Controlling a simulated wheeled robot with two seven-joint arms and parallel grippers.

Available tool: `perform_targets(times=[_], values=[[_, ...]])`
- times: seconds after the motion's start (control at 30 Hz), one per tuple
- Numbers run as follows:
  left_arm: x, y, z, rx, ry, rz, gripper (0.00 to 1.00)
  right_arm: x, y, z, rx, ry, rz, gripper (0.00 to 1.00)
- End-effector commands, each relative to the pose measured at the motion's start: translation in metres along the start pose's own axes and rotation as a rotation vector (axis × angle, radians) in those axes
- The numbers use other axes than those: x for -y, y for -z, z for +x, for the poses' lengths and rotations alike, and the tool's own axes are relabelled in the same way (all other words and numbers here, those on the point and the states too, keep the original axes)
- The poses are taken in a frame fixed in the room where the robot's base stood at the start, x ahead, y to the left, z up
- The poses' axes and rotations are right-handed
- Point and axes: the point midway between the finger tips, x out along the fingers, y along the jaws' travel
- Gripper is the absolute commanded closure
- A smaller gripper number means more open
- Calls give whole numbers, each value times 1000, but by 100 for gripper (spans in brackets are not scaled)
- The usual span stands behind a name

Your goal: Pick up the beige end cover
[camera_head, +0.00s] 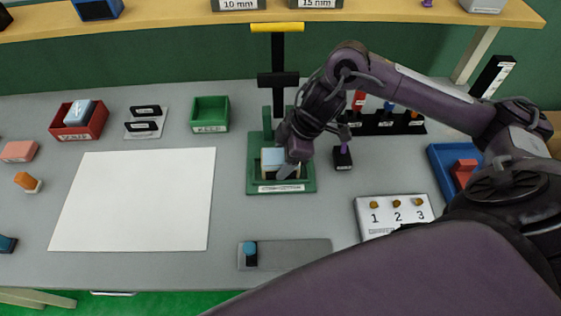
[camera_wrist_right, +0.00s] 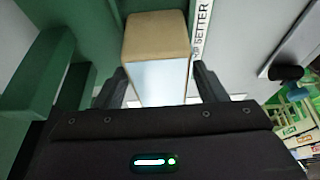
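A block with a beige top (camera_wrist_right: 157,35) and a pale blue face sits between the fingers of my right gripper (camera_wrist_right: 160,85) in the right wrist view. In the head view my right gripper (camera_head: 287,163) is low over a green stand (camera_head: 253,186), where the pale blue face (camera_head: 272,156) shows. The fingers are on both sides of the block, very close to it; I cannot tell whether they touch it. The gripper partly hides the block in the head view. My left gripper is not in view.
A green upright (camera_wrist_right: 40,75) of the stand rises close beside my right gripper. A dark block with a purple peg (camera_head: 343,157) stands to the right. A green bin (camera_head: 209,113), a red bin (camera_head: 79,126) and a white sheet (camera_head: 135,200) lie to the left.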

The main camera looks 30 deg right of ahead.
Motion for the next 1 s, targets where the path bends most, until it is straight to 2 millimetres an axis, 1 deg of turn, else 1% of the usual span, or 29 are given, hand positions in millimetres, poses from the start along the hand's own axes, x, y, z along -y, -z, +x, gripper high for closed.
perform_targets(times=[0.03, 0.3, 0.33, 0.57, 0.67, 0.77, 0.87, 0.97, 1.0], values=[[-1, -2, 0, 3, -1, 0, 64, 0, 0, 0, 0, 0, 0, 42], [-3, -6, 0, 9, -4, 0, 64, 0, 0, -1, 0, -1, 0, 77], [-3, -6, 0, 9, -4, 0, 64, 0, 0, -1, 0, -1, 0, 79], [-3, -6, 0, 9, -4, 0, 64, 0, 1, -2, -1, -1, 0, 79], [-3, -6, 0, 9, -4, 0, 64, -1, 3, -6, -1, -2, -1, 79], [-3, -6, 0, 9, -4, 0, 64, -1, 7, -15, -3, -3, -3, 79], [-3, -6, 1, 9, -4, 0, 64, -1, 13, -31, -2, -6, -4, 79], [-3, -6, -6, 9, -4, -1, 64, -2, 25, -58, -3, -10, -5, 79], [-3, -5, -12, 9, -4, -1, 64, -2, 30, -71, -2, -10, -6, 79]])
